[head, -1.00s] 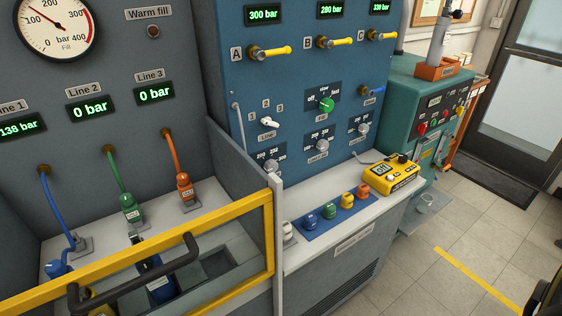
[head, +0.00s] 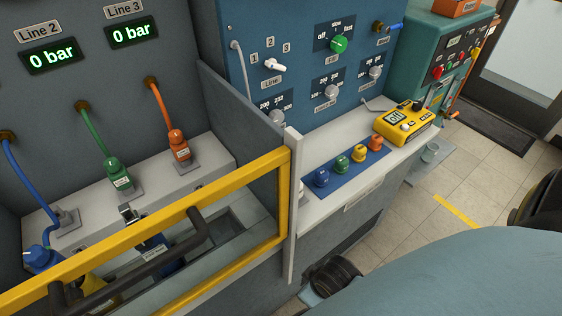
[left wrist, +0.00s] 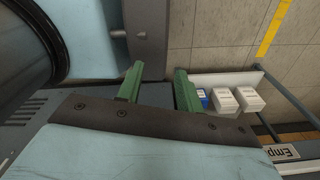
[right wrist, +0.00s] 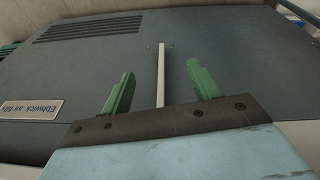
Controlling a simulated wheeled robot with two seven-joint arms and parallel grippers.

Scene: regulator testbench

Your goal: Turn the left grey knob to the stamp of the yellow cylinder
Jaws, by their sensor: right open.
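The left grey knob (head: 277,117) is on the blue panel, low and left in a row of three grey knobs. Its dial reads 200, 232 and 300, and the divider's post partly covers it. A yellow body (head: 92,284), perhaps the yellow cylinder, is mostly hidden behind the yellow guard bar; no stamp is readable. My left gripper (left wrist: 158,87) is open and empty, with floor and small white boxes beyond it. My right gripper (right wrist: 160,78) is open and empty before a grey cabinet front. Neither gripper is identifiable in the head view.
The yellow guard frame (head: 283,210) and grey divider (head: 240,135) stand left of the blue panel. A ledge below the knobs holds coloured caps (head: 342,164) and a yellow device (head: 403,122). A white upright edge (right wrist: 161,75) lies between the right fingers in view.

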